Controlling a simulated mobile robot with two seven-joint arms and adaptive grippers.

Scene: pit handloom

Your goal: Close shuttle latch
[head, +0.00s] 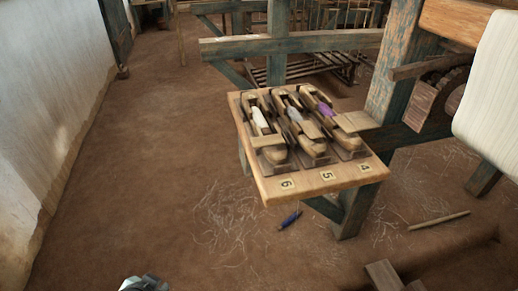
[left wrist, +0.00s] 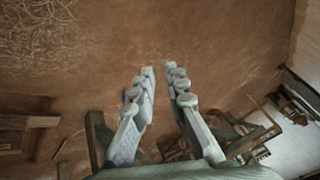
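Three wooden shuttles lie side by side in holders on a small wooden table (head: 312,183) in the head view. The shuttle by label 6 (head: 276,155) holds a white bobbin (head: 259,118). The shuttle by label 5 (head: 314,148) holds a pale grey-violet bobbin (head: 294,114). The shuttle by label 4 (head: 348,141) holds a purple bobbin (head: 326,109). A flat wooden piece (head: 356,122) juts out rightward at shuttle 4; whether it is a latch I cannot tell. My left gripper (head: 145,284) barely shows at the bottom edge, far from the shuttles. In the left wrist view its fingers (left wrist: 160,72) are apart and empty.
A blue-green loom frame (head: 395,70) stands behind and right of the table. A white cloth roll (head: 492,95) is at the right. A blue pen-like object (head: 290,220) and a stick (head: 439,221) lie on the floor. The earthen floor at left is clear up to the wall (head: 50,90).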

